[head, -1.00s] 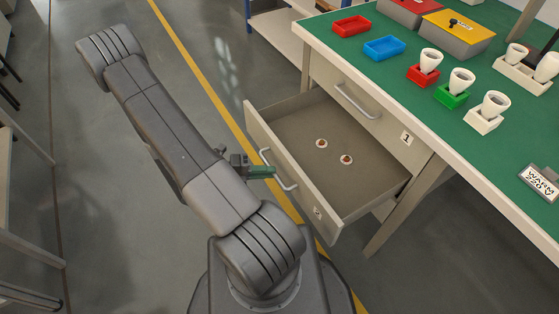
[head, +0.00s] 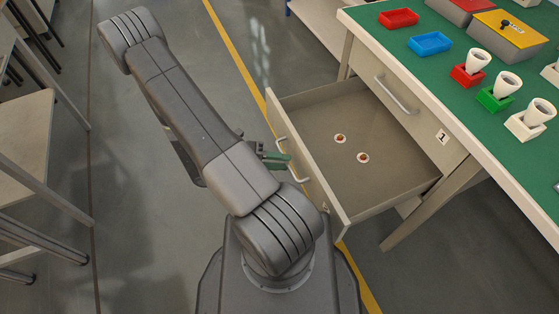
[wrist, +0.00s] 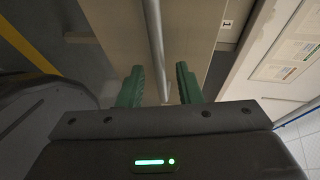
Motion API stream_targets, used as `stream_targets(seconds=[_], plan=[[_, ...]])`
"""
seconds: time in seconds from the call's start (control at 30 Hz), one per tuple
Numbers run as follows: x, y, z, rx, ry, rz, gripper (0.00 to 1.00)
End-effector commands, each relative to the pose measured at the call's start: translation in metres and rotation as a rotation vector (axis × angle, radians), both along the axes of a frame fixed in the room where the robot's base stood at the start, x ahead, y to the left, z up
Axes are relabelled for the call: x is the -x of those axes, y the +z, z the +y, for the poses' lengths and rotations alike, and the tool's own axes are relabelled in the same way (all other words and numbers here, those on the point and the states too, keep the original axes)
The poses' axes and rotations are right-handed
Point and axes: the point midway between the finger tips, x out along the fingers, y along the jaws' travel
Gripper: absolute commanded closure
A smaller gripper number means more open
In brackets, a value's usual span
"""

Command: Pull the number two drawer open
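The lower drawer (head: 385,182) stands pulled far out under the green-topped bench. It holds two small round white items with reddish-brown centres, one (head: 340,138) behind the other (head: 363,157). Its bar handle (head: 303,181) is on the front panel, and the bar (wrist: 157,45) also shows in the wrist view. The number two label is not visible now. My gripper (head: 276,158) is at the handle on the outer side of the drawer front. In the wrist view its green fingers (wrist: 158,88) are apart, with the handle bar seen between them; contact cannot be told.
The upper drawer, labelled 1 (head: 405,108), is shut. On the bench (head: 455,95) are a red tray (head: 398,18), a blue tray (head: 430,42) and several bulbs in coloured holders. A shelf or table (head: 25,145) stands at left. The floor between is clear.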

Motion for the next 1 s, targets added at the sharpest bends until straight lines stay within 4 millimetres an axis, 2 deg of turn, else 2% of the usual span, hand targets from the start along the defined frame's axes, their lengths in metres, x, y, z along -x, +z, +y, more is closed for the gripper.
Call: stream_targets(seconds=[0.3, 0.47, 0.57, 0.8, 1.0], plan=[[0.000, 0.001, 0.001, 0.000, 0.001, 0.000, 0.67], [-0.001, 0.004, 0.015, 0.000, 0.004, -0.003, 0.67], [-0.001, 0.007, 0.031, -0.002, 0.006, -0.003, 0.67], [-0.001, 0.018, 0.087, -0.003, 0.005, -0.004, 0.67], [-0.001, 0.023, 0.121, -0.001, 0.003, -0.002, 0.67]])
